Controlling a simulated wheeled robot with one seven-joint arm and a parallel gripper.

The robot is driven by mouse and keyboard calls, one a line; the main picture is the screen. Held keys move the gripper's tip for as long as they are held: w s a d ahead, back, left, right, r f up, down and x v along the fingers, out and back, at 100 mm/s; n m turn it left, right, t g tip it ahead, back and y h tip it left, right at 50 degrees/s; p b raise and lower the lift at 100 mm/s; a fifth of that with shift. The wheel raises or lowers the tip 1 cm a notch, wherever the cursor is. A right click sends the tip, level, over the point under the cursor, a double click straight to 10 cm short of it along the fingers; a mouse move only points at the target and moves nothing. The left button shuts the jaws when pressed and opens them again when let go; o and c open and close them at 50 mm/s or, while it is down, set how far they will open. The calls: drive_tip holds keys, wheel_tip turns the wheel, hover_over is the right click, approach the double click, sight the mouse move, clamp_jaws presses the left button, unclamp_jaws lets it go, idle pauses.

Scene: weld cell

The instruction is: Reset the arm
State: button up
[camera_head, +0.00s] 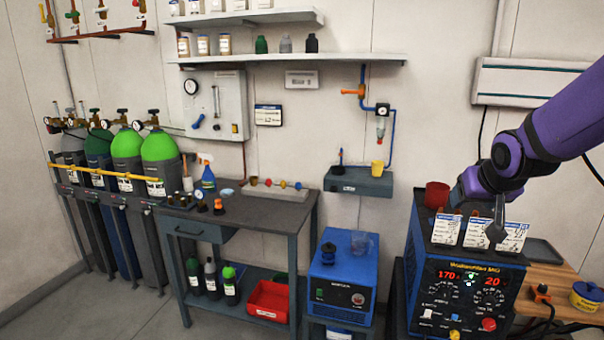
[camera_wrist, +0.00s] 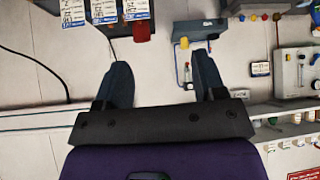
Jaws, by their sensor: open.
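My purple arm reaches in from the right in the head view. My gripper (camera_head: 496,226) hangs over the top of the blue welding machine (camera_head: 466,285), near the white label cards (camera_head: 478,233) standing there. In the wrist view my gripper (camera_wrist: 161,85) shows two dark fingers spread apart, with nothing between them. In the head view the arm and gripper hide part of the machine's top, and I cannot tell whether the fingers touch the cards.
A red cup (camera_head: 437,195) stands on the machine's back left. A wall panel (camera_head: 528,82) is behind my arm. A wooden table (camera_head: 560,283) with a blue tin (camera_head: 587,296) is at right. A workbench (camera_head: 300,212) and gas cylinders (camera_head: 160,165) stand left, with open floor in front.

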drive_tip(key=s+a+r+g, duration=0.1)
drive_tip(key=s+a+r, duration=0.1)
drive_tip(key=s, duration=1.1)
drive_tip(key=s+a+r+n+g+y, duration=0.1)
drive_tip(key=s+a+r+g, duration=0.1)
drive_tip(key=s, duration=1)
wheel_tip(320, 180, up, 2)
drive_tip(key=shift+s+a+r, duration=0.25)
drive_tip(key=shift+s+a, duration=0.1)
drive_tip(key=shift+a, duration=0.15)
